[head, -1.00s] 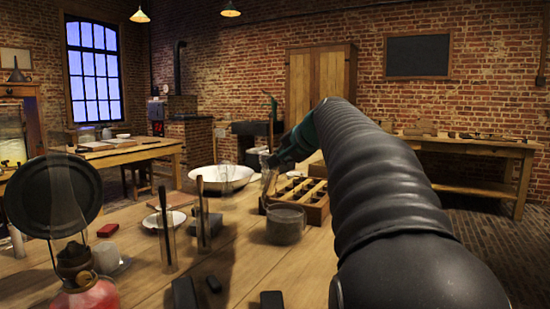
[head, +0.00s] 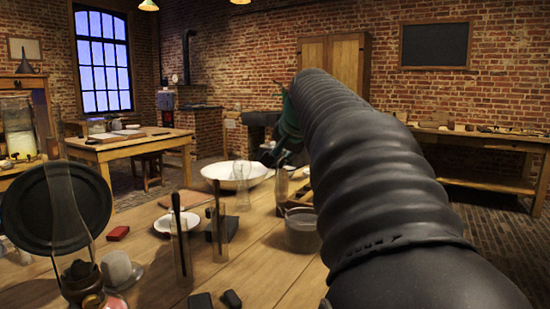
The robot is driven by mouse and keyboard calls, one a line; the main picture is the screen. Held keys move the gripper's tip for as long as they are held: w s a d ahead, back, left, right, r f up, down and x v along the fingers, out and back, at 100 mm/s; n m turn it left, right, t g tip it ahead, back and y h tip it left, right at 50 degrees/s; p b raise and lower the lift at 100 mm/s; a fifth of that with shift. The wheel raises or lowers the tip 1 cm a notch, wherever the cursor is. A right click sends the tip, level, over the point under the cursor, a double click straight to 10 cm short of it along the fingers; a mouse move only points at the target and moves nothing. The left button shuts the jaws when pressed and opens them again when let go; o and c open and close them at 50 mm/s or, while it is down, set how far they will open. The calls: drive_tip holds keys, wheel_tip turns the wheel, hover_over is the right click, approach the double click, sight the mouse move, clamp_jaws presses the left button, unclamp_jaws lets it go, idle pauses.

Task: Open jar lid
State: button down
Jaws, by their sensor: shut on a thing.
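A round grey glass jar (head: 302,234) stands on the wooden table, left of my arm. Its top is partly in shadow, and I cannot tell whether a lid sits on it. My gripper (head: 274,158) is small and dark beyond the jar, in the air behind a tall clear glass (head: 282,182). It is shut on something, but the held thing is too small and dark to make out. My black ribbed arm hides the area to the right of the jar.
A compartmented wooden tray (head: 298,197) is mostly hidden behind the jar and arm. A wide white bowl (head: 222,174) stands left of the gripper. Glass tubes with dark rods (head: 180,240) and an oil lamp (head: 80,280) stand nearer left. The table front holds small black blocks (head: 200,301).

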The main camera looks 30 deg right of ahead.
drive_tip(key=shift+d, duration=0.1)
drive_tip(key=c, duration=1.3)
unclamp_jaws()
drive_tip(key=shift+f, duration=0.15)
drive_tip(key=v, duration=1.2)
drive_tip(key=shift+d, duration=0.1)
